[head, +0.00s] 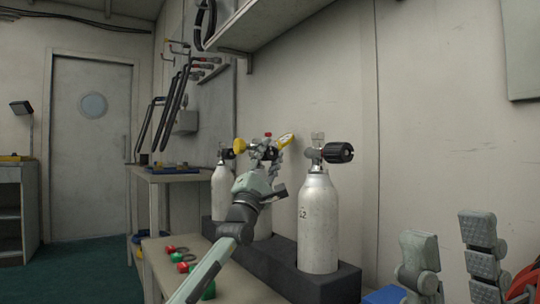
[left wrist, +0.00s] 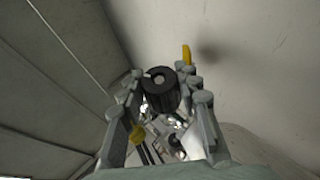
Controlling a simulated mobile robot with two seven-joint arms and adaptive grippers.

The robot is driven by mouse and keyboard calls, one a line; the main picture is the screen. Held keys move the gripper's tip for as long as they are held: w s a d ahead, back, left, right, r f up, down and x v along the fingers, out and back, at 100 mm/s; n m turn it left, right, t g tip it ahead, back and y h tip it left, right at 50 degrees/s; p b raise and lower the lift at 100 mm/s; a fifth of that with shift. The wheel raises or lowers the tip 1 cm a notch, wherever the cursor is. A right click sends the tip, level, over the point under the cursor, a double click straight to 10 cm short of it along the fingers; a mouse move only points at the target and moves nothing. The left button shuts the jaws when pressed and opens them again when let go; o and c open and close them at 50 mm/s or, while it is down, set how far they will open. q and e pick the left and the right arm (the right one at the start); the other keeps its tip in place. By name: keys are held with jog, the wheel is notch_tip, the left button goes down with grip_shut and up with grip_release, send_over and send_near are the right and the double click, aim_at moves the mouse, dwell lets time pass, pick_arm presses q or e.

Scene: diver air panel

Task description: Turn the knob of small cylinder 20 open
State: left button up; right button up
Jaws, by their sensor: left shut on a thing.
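Three pale grey cylinders stand in a row in the head view: a near one (head: 318,225), a middle one (head: 263,224) mostly hidden behind my left arm, and a far one (head: 220,190). I cannot read a 20 on any of them. My left gripper (head: 268,150) is at the valve of the middle cylinder. In the left wrist view its fingers close from both sides on a black round knob (left wrist: 160,88). Yellow parts (head: 286,140) show by that valve. The near cylinder's black knob (head: 338,153) is free. My right gripper (head: 450,262) is open and empty, low at the right.
The cylinders stand in a dark rack (head: 335,284) on a bench against the wall. Red and green fittings (head: 184,266) lie on the bench left of my arm. A shelf (head: 275,25) overhangs the wall above. A blue object (head: 384,295) and a red one lie at lower right.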

aim_at(268, 159)
pick_arm(q)
jog(key=shift+y, duration=0.3)
jog(key=o, duration=1.2)
jog(key=shift+v, duration=3.75)
jog(key=shift+w+f, duration=0.1)
